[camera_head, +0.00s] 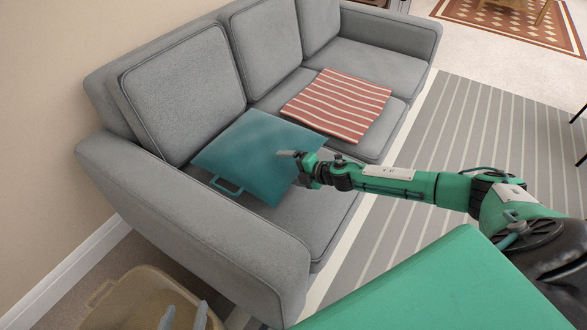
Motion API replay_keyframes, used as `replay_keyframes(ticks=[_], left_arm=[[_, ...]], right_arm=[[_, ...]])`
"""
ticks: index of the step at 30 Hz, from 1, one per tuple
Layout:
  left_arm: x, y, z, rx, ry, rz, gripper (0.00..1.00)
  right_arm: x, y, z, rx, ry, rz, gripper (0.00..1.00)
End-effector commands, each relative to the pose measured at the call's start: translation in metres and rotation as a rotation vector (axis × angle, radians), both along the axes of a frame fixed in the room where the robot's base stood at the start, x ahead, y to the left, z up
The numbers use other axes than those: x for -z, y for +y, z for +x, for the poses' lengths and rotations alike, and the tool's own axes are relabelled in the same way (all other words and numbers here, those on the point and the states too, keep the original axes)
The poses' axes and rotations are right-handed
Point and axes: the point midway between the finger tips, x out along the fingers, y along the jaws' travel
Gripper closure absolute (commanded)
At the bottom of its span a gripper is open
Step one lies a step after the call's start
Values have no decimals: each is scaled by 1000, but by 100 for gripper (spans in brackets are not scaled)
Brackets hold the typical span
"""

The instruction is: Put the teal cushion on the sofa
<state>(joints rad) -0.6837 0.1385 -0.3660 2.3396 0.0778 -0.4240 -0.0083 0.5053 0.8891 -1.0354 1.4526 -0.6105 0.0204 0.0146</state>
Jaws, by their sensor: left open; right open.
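The teal cushion (252,151) lies flat on the near seat of the grey sofa (190,225), by the backrest cushion. A small loop handle shows on its near edge. My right gripper (291,166) is open at the cushion's right side and overlaps its edge in the picture. I cannot tell whether it touches the cushion; nothing shows held in it. My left gripper (184,316) shows only as two spread grey fingertips at the bottom edge. It is open and empty, over or inside the tan basket.
A red-and-white striped cushion (338,104) lies on the middle seat. The tan basket (137,292) stands on the floor beside the near armrest. A striped grey rug (448,215) lies in front of the sofa. Dark thin furniture legs (580,115) show at the right edge.

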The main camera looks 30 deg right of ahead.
Motion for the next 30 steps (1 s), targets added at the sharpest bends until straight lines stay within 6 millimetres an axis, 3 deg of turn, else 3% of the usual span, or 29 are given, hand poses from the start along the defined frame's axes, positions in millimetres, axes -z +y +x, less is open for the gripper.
replay_keyframes(ticks=[5, 21, 30], left_arm=[[0, 0, -1, 2, 16, 9, 45], [4, 13, 0, -3, 90, 62, 45], [3, 12, 0, -3, 84, 58, 45]], right_arm=[[-5, -7, -10, 1, 2, -1, 6], [-38, -45, -77, 0, 2, -1, 6], [-47, -55, -93, 0, 0, -1, 6]])
